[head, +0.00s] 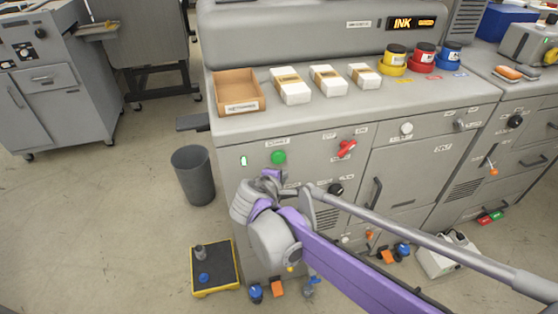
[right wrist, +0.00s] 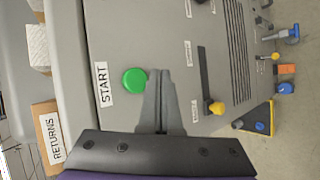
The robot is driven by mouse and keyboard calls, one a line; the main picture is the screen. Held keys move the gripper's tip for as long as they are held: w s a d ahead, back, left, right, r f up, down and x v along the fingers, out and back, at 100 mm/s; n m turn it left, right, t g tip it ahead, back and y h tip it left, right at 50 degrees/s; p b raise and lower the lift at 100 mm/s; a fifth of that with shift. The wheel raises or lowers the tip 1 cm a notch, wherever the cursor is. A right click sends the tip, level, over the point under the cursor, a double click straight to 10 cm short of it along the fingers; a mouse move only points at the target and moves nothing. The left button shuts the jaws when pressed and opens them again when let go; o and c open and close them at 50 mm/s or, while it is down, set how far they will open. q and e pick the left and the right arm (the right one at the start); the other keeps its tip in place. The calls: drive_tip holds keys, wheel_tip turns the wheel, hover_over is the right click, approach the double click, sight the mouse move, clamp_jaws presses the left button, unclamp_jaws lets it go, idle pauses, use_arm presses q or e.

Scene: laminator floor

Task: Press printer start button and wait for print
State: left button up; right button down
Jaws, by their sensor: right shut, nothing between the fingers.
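The green round start button (head: 278,157) is on the front panel of the grey printer (head: 330,120). In the right wrist view the start button (right wrist: 134,80) sits beside a white START label (right wrist: 103,85). My right gripper (head: 272,178) is in front of the panel, just below the button in the head view. In the right wrist view my right gripper (right wrist: 158,75) is shut and empty, with its fingertips at the button's right edge. I cannot tell whether they touch it. My left gripper is not in view.
A cardboard returns tray (head: 239,108), several white paper packs (head: 290,86) and ink tubs (head: 421,57) stand on the printer top. A red handle (head: 347,148) and knobs stick out of the panel. A bin (head: 193,176) and a yellow-edged black platform (head: 214,268) stand on the floor.

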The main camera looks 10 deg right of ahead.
sight(282, 162)
drive_tip(key=shift+w, duration=1.75)
drive_tip(key=shift+w, duration=0.15)
idle(0.6)
drive_tip(key=shift+w, duration=0.3)
drive_tip(key=shift+w+a, duration=0.1)
drive_tip(key=shift+w, duration=0.4)
idle(0.7)
drive_tip(key=shift+s, duration=0.2)
drive_tip(key=shift+s+p, duration=0.3)
drive_tip(key=shift+s, duration=0.5)
drive_tip(key=shift+s+p, duration=0.3)
drive_tip(key=shift+s, duration=2.2)
